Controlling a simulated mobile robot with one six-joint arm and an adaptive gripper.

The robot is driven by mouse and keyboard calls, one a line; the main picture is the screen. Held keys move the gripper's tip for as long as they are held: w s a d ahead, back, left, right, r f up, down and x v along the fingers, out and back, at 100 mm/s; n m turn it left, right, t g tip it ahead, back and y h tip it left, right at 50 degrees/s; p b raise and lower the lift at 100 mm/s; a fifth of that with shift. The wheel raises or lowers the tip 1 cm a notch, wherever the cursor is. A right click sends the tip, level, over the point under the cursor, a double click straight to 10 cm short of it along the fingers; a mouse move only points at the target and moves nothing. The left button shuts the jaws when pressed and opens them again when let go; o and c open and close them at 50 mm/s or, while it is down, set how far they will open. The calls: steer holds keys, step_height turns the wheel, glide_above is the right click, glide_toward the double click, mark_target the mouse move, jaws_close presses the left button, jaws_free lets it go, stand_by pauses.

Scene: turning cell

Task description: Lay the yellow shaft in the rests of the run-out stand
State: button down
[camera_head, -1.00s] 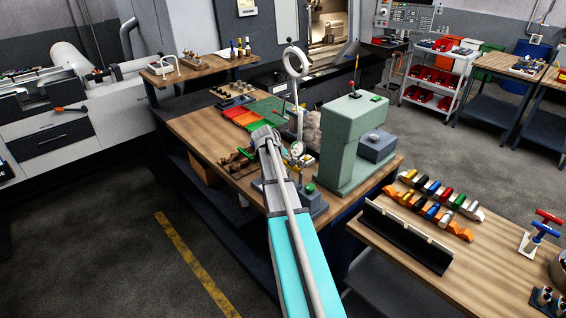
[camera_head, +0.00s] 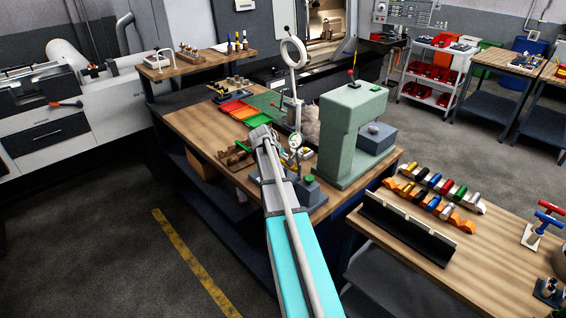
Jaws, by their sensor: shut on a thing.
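My arm reaches away over the wooden bench, and my gripper (camera_head: 261,135) is at its far end, seen from behind. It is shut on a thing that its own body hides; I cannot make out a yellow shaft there. A stand with a round dial gauge (camera_head: 295,141) is just right of my gripper, partly behind my arm. I cannot tell whether it is the run-out stand, and no rests show clearly. A brown fixture (camera_head: 233,156) with a green part sits left of my gripper.
A tall green press-like machine (camera_head: 349,135) stands right of my arm. A ring on a post (camera_head: 294,52) rises behind the gauge. Red and green trays (camera_head: 236,109) lie beyond my gripper. The front-right table (camera_head: 378,237) bears a rack of several coloured pieces and a black angle rail.

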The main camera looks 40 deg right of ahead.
steer(key=shift+f+b, duration=2.5)
steer(key=shift+f, duration=0.25)
steer(key=shift+c, duration=1.9)
jaws_free()
steer(key=shift+r, duration=0.1)
